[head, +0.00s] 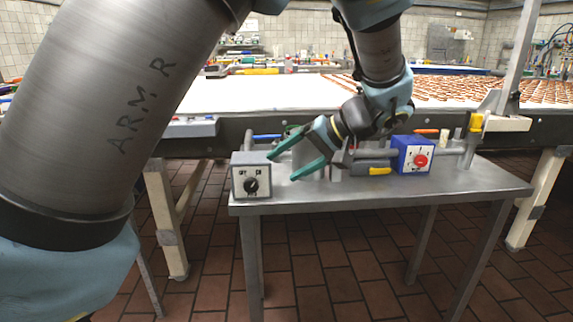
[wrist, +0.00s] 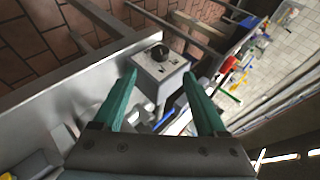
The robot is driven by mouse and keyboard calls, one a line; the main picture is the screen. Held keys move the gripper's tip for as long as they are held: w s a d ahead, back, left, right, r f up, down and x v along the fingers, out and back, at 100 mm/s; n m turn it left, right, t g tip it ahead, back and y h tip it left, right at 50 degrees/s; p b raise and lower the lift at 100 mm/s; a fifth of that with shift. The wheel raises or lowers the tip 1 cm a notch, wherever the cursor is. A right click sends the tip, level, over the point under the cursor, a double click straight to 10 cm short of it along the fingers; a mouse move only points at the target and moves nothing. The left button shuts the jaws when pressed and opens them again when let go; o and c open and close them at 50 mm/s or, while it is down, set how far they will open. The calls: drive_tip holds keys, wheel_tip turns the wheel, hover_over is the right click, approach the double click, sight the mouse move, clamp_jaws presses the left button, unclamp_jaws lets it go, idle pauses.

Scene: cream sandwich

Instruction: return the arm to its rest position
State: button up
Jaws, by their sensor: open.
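My arm (head: 105,110) reaches from the left foreground over to a small metal table (head: 400,192). My gripper (head: 291,158) is open, with its two green fingers apart and nothing seen between them. It is above the table's left part, to the right of a grey box with a black knob (head: 251,184). In the wrist view, the two green fingers of my gripper (wrist: 162,103) point toward the same grey box (wrist: 163,72). The box lies just beyond the fingertips, and I cannot tell whether they touch it.
A blue box with a red button (head: 413,156) stands on the table, right of my gripper. A yellow-handled tool (head: 374,171) lies between them. A long white conveyor (head: 270,92) runs behind, with rows of brown pieces at right. The tiled floor (head: 340,270) in front is clear.

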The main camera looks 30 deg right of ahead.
drive_tip(key=w+a+f+n+g+h+p, duration=0.1)
drive_tip(key=w+a+g+p, duration=0.15)
drive_tip(key=a, duration=0.65)
drive_tip(key=w+a+f+n+g+p, duration=0.15)
drive_tip(key=w+a+g, duration=0.25)
drive_tip(key=a, duration=0.5)
drive_tip(key=s+a+r+n+h+p, duration=0.1)
drive_tip(key=a+h+p, duration=0.1)
drive_tip(key=a, duration=0.7)
drive_tip(key=s+a+r+n+h+p, duration=0.2)
drive_tip(key=a+h+p, duration=0.1)
drive_tip(key=a, duration=0.6)
drive_tip(key=shift+s+a+r+p, duration=0.15)
drive_tip(key=shift+s+a+p, duration=0.15)
drive_tip(key=shift+p, duration=0.15)
